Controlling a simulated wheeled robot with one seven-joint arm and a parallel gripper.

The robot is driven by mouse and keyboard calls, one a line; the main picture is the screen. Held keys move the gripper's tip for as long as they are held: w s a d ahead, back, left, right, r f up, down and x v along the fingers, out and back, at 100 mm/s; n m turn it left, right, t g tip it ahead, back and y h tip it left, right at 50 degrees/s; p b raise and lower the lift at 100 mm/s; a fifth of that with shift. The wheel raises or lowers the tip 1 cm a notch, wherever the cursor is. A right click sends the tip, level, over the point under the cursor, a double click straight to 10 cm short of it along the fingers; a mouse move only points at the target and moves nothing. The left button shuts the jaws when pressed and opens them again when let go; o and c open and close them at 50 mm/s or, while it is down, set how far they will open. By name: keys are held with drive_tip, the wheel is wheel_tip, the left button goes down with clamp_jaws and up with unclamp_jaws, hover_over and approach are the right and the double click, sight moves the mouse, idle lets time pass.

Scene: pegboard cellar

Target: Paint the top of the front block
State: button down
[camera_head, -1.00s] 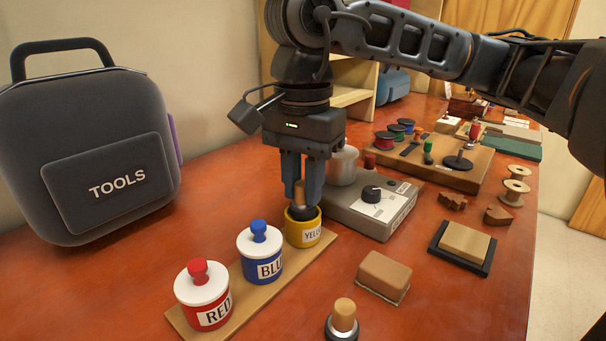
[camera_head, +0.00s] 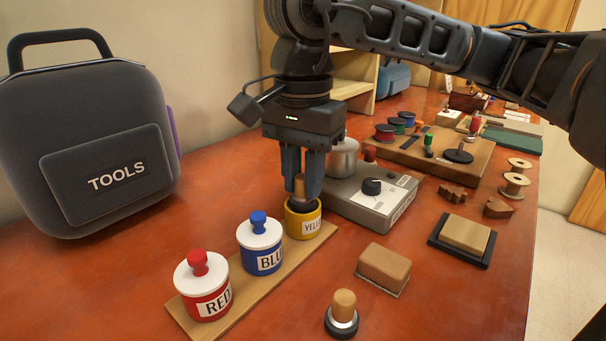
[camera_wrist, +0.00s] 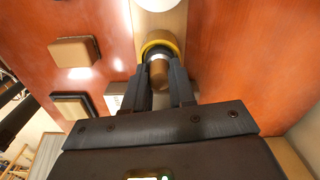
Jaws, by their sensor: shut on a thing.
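My gripper (camera_head: 302,194) is shut on a stubby brush with a wooden handle (camera_head: 299,185) and a metal collar. The brush stands upright in the mouth of the yellow pot (camera_head: 304,221), which has no lid on. Its lower end is hidden inside the pot. The wrist view also shows the handle (camera_wrist: 159,73) between the fingers over the yellow rim (camera_wrist: 148,46). A plain brown block (camera_head: 383,268) lies on the table nearest me, right of the pots. A paler block (camera_head: 466,236) sits on a black tray (camera_head: 438,242) farther back.
Lidded red (camera_head: 206,291) and blue (camera_head: 261,249) pots share a wooden board (camera_head: 238,297) with the yellow one. A grey device (camera_head: 365,200) is close behind the yellow pot. A toolbox (camera_head: 95,140) stands at left.

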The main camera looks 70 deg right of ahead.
sight(303, 176)
drive_tip(key=shift+f+b, duration=0.5)
drive_tip(key=shift+b, duration=0.6)
idle(2.8)
drive_tip(key=shift+r+p, duration=1.3)
drive_tip(key=shift+r, duration=2.3)
wheel_tip(303, 176, up, 6)
drive_tip(key=p, duration=0.5)
drive_tip(key=shift+f+p, duration=0.15)
drive_tip(key=shift+p, duration=0.2)
drive_tip(key=shift+d, duration=0.1)
